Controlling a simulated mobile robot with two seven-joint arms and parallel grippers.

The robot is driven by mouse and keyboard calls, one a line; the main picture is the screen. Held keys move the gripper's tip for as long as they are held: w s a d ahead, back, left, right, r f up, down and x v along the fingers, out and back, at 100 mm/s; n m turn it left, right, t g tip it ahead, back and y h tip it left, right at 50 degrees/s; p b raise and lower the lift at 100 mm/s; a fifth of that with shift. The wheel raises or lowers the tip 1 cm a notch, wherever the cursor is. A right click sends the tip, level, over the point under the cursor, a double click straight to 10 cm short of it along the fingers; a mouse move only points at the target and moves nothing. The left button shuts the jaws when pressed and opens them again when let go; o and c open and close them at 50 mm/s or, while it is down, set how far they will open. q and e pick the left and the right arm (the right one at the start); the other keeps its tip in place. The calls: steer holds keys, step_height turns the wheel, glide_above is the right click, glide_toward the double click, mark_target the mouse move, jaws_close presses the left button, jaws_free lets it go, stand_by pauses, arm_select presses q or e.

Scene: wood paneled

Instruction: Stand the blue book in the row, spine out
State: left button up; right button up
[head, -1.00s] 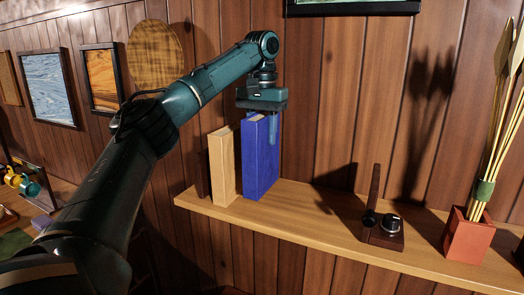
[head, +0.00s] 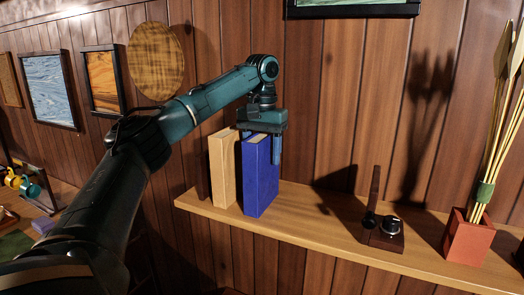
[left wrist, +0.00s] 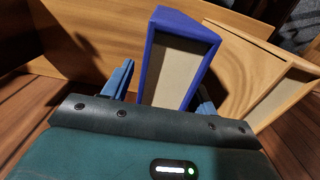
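The blue book (head: 262,178) stands upright on the wooden shelf, close to its front edge and just right of the tan book (head: 225,170). My left gripper (head: 262,145) points down over its top, with one finger visible at its right. In the left wrist view the blue book (left wrist: 171,72) lies between the two fingers, with a narrow gap at each side. Its closed blue end faces away from the wall. The tan book (left wrist: 270,75) shows beside it. The lower part of the far finger is hidden in the head view. My right gripper is not in view.
The shelf (head: 310,215) is clear right of the blue book up to a dark wooden bookend (head: 375,195) with a knob. A red pot (head: 467,238) of tall arrow-like stems stands further right. A dark upright piece (head: 203,175) stands left of the tan book.

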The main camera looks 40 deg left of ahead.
arm_select(q)
steer(key=shift+r, duration=0.1)
step_height(320, 180, up, 12)
steer(key=shift+r, duration=0.1)
stand_by(0.6)
stand_by(0.6)
